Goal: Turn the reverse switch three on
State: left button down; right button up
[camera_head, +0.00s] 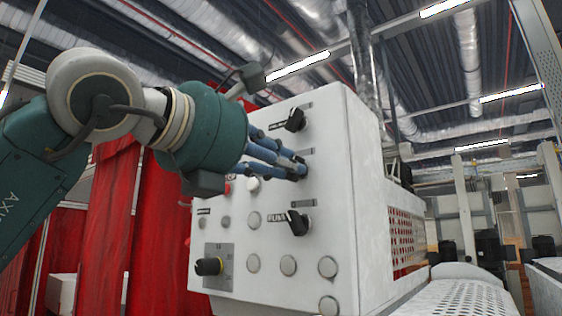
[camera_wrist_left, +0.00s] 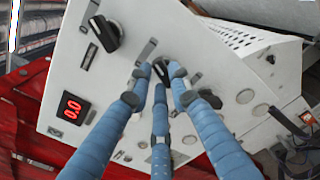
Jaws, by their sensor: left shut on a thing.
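The white control panel (camera_head: 338,240) carries black rotary switches. My left gripper (camera_head: 300,170) has its blue fingers closed around the middle switch, between an upper switch (camera_head: 295,119) and a lower switch (camera_head: 298,222). The fingers hide this middle switch in the head view. In the left wrist view my left gripper (camera_wrist_left: 158,76) surrounds the small black middle switch (camera_wrist_left: 160,65), and the upper switch (camera_wrist_left: 103,33) is free, with its handle tilted. I cannot read the labels to tell which switch is number three. My right gripper is out of view.
A black knob (camera_head: 208,266) sticks out at the panel's lower left, near several round buttons. Red curtains (camera_head: 105,220) hang behind my arm. A perforated guard (camera_head: 407,238) is right of the panel.

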pick_arm(q)
jog(key=shift+m, duration=0.6)
jog(key=c, duration=1.6)
grip_release()
jog(key=shift+o, duration=0.2)
jog(key=v, duration=1.2)
